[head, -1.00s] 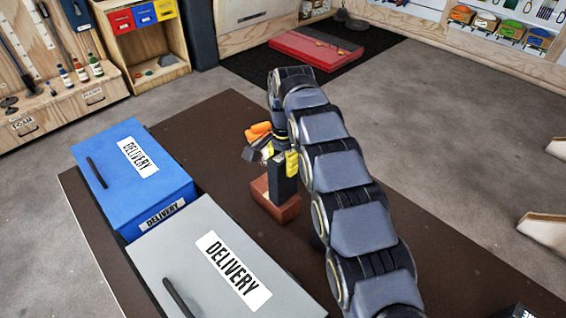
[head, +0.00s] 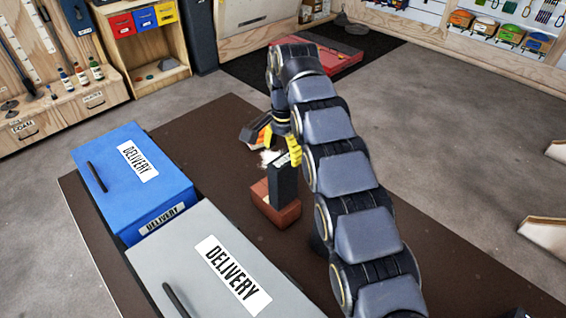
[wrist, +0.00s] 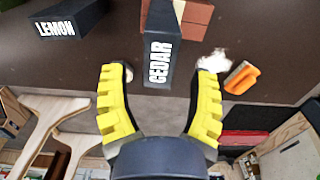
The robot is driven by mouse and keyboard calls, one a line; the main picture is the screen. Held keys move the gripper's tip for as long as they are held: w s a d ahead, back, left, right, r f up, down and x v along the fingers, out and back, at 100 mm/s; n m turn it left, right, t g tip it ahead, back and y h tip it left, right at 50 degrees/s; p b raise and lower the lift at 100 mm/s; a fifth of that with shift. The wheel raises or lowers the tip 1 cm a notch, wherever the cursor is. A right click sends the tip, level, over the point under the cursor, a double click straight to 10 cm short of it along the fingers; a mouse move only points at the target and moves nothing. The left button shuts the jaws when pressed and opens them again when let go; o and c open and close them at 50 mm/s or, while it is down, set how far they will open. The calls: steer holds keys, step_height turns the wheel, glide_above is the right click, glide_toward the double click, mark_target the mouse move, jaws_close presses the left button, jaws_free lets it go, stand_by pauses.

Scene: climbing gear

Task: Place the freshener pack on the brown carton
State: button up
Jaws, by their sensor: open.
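The black freshener pack, lettered CEDAR (wrist: 160,60), stands upright on the brown carton (wrist: 192,14) in the wrist view. In the head view the pack (head: 284,184) rests on top of the reddish-brown carton (head: 274,212). My gripper (head: 285,142) is open just above the pack. In the wrist view its two yellow fingers (wrist: 158,74) are spread to either side of the pack, with gaps and no visible contact. My arm covers part of the table right of the carton.
A second black pack, lettered LEMON (wrist: 62,26), lies apart from the carton. An orange-handled item (wrist: 242,78) and a white patch (wrist: 214,60) are near the pack. Blue (head: 130,175) and grey (head: 205,262) delivery boxes stand left on the brown table (head: 190,130).

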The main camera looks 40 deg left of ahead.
steer(key=shift+r, duration=1.1)
steer(key=w+d+r, duration=0.3)
steer(key=d, duration=0.5)
steer(key=w+d+r, duration=0.3)
steer(key=d+r, duration=0.1)
steer(key=d, duration=0.4)
steer(key=s+d+r+m+h, duration=0.1)
steer(key=s+d+r, duration=0.1)
steer(key=d, duration=0.5)
steer(key=s+d+r, duration=0.1)
steer(key=d, duration=0.6)
steer(key=s+d+g, duration=0.1)
steer(key=s+d, duration=0.7)
steer(key=d, duration=0.2)
steer(key=s+d+f, duration=0.2)
steer(key=s+d, duration=0.1)
steer(key=s, duration=0.5)
steer(key=s+d+f+n+y, duration=0.1)
steer(key=s+d+f, duration=0.1)
steer(key=s+d, duration=0.2)
steer(key=s, duration=0.3)
steer(key=shift+s+f+g, duration=0.2)
steer(key=shift+s+g, duration=0.1)
steer(key=shift+s, duration=0.1)
